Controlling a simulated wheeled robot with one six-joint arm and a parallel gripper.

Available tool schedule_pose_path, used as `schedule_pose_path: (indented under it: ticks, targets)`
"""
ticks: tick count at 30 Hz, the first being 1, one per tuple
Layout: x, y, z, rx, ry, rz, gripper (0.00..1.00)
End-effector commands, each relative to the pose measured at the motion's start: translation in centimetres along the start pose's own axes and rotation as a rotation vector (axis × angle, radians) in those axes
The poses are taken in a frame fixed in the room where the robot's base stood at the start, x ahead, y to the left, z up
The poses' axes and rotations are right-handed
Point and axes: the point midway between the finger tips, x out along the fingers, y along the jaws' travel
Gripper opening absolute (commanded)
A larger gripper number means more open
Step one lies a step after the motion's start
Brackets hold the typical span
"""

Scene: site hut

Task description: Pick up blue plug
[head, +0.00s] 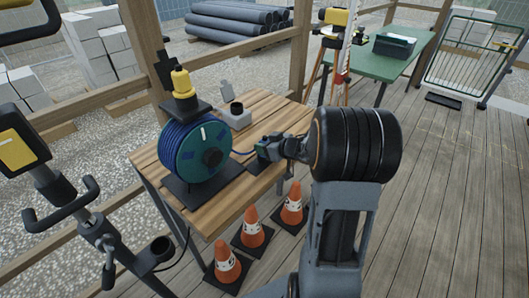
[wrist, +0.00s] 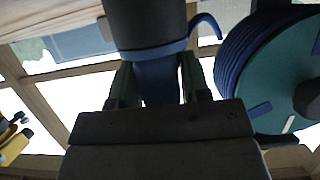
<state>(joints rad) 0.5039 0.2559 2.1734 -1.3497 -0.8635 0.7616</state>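The blue plug (wrist: 157,78) shows in the wrist view as a blue body with a blue ring below a wide dark cylindrical part. My gripper (wrist: 158,88) has one greenish finger on each side of the blue body. Both fingers appear to press against its sides, so it looks shut on the plug. In the head view my gripper (head: 268,150) is low at the right part of the wooden table (head: 262,104), just right of the cable reel. There my gripper and wrist hide most of the plug. I cannot tell whether the plug touches the table.
The blue cable reel (head: 205,152) stands close left of my gripper, with a yellow lamp-like item (head: 181,82) on top. A grey block with a dark cup (head: 236,112) is behind. Several orange cones (head: 252,229) stand below. The deck at right (head: 450,190) is clear.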

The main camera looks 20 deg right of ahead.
Motion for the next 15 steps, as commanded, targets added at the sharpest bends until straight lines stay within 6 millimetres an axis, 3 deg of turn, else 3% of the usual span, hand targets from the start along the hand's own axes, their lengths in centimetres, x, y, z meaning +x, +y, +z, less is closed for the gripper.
schedule_pose_path:
  ticks: [11, 15]
  targets:
    - [-0.01, -0.01, 0.01, 0.0, 0.0, 0.0, 0.07]
    - [-0.02, 0.0, -0.04, 0.0, 0.001, 0.0, 0.07]
